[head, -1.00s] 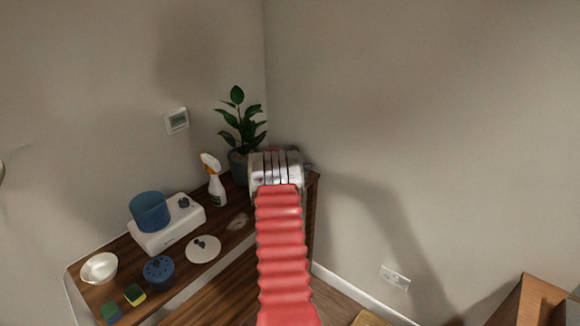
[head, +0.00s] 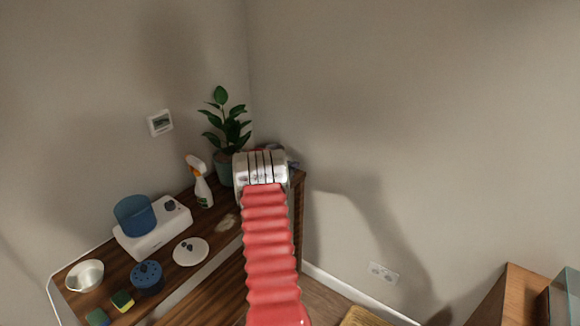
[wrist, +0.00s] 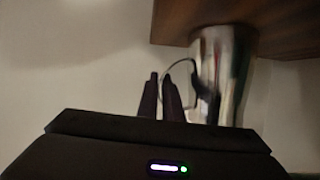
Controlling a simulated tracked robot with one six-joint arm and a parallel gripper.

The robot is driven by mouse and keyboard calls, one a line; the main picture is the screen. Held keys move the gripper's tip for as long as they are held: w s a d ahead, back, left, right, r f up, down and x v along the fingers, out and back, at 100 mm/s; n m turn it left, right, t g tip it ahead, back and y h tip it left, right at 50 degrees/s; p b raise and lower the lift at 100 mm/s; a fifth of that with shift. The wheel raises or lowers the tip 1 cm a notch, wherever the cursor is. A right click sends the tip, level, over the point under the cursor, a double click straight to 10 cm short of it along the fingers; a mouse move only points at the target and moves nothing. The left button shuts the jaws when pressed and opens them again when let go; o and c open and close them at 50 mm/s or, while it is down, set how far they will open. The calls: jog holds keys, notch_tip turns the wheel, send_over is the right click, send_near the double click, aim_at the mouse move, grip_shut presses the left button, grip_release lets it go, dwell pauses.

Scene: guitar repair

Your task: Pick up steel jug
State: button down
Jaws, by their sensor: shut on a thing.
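In the wrist view, the steel jug (wrist: 226,62) is a shiny, blurred metal body with a thin dark handle on its left side. My gripper (wrist: 160,78) shows there as two dark fingers close together at the handle. It is shut on the jug by that handle; the exact contact is blurred. The jug's upper end overlaps a brown wooden surface, and I cannot tell whether they touch. In the head view my red arm hides both the gripper and the jug.
A wooden cabinet (head: 508,295) stands lower right.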

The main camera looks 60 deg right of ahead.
jog(key=shift+r, duration=0.25)
jog(key=shift+r, duration=4.8)
